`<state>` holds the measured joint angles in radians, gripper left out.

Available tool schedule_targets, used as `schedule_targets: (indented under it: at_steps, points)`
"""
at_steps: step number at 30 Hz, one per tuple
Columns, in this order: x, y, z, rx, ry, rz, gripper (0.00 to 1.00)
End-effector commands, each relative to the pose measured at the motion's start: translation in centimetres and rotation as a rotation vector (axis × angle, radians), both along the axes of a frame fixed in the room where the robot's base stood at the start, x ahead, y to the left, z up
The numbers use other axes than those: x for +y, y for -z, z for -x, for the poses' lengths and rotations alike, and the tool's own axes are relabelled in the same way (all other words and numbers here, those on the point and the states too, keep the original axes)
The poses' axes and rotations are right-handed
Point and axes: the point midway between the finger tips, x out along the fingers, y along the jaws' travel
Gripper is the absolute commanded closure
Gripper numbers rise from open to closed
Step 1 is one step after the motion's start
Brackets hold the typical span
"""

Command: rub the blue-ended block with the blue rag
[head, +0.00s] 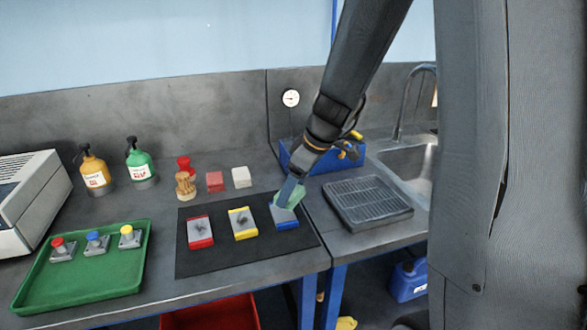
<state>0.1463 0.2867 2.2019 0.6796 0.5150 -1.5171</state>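The blue-ended block (285,223) lies at the right end of a black mat (215,262); it is grey on top with a blue front end. My gripper (288,197) points down at this block. A pale green rag (296,192) is bunched at its fingertips, and the gripper appears shut on it. The rag is at or just above the block's top; contact is hard to tell, and part of the block's far side is hidden. I see no rag that is clearly blue.
A red-ended block (200,232) and a yellow-ended block (243,223) lie left on the mat. Behind stand a brush (185,184), a red block (215,181) and a white block (241,177). A blue box (322,165), drain rack (367,204) and green tray (85,285) are nearby.

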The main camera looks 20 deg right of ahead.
Motion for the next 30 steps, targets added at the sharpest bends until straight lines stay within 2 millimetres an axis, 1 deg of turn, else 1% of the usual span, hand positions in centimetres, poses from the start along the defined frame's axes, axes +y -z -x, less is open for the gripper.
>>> schedule_targets:
  at_steps: [1, 15, 18, 30]
  points:
    - [0.0, -0.7, 0.0, -0.001, 0.000, 0.000, 0.55]
    - [0.1, -4.7, 0.0, -0.002, -0.002, 0.001, 0.55]
    - [0.1, -5.0, 0.0, -0.002, -0.002, 0.001, 0.55]
    - [0.1, -4.9, 0.0, -0.001, -0.002, 0.001, 0.55]
